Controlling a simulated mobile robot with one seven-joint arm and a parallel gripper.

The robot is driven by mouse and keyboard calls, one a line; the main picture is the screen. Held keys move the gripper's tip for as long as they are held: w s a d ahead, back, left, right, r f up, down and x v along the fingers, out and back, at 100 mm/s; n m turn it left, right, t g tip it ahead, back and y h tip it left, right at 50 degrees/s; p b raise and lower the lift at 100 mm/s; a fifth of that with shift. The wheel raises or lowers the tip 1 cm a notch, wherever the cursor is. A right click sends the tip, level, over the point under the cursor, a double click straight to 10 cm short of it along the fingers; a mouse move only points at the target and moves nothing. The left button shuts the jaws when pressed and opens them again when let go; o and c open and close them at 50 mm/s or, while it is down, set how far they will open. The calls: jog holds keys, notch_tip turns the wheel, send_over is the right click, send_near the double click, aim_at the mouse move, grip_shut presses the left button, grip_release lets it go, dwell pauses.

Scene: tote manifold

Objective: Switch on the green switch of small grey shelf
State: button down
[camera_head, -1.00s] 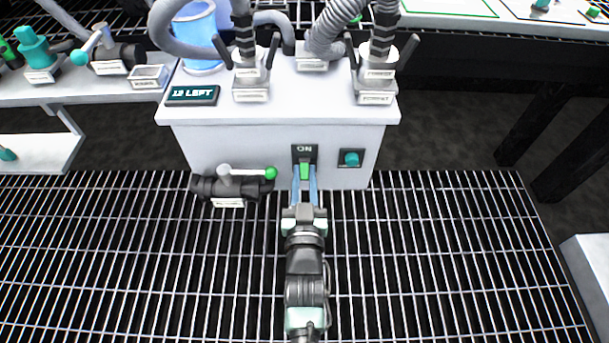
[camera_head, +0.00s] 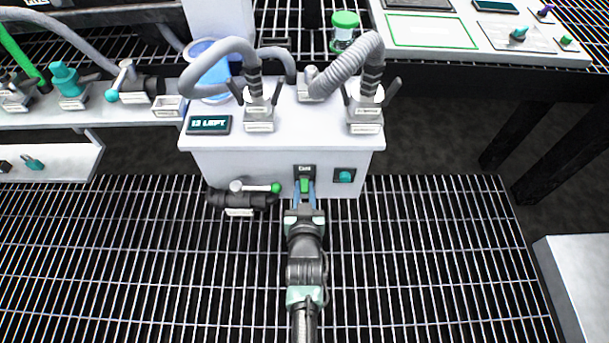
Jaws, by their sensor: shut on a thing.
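The green switch (camera_head: 304,184) is on the front face of a small light grey box-like shelf (camera_head: 250,163), under a small dark label that is too blurred to read. My gripper (camera_head: 304,191) reaches the front face from below, with its blue fingers on either side of the green switch lever. It is shut on the lever. The fingers hide part of the switch, so its exact position is hard to tell.
A teal button (camera_head: 344,176) is right of the switch. A black valve with a green-tipped handle (camera_head: 241,197) is close on the left. Grey hoses (camera_head: 349,62) rise from the shelf top. Open grating (camera_head: 420,260) lies in front; a pale block (camera_head: 575,270) stands at right.

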jog(key=r+g+p, duration=0.1)
jog(key=g+p, duration=0.1)
jog(key=p, duration=0.1)
jog(key=g+p, duration=0.1)
jog(key=p, duration=0.3)
jog(key=shift+r+g, duration=0.4)
jog(key=shift+w+g+p, duration=0.15)
jog(key=shift+g+p, duration=1.2)
jog(key=shift+g, duration=0.05)
jog(key=c, duration=0.7)
grip_release()
jog(key=shift+r, duration=0.1)
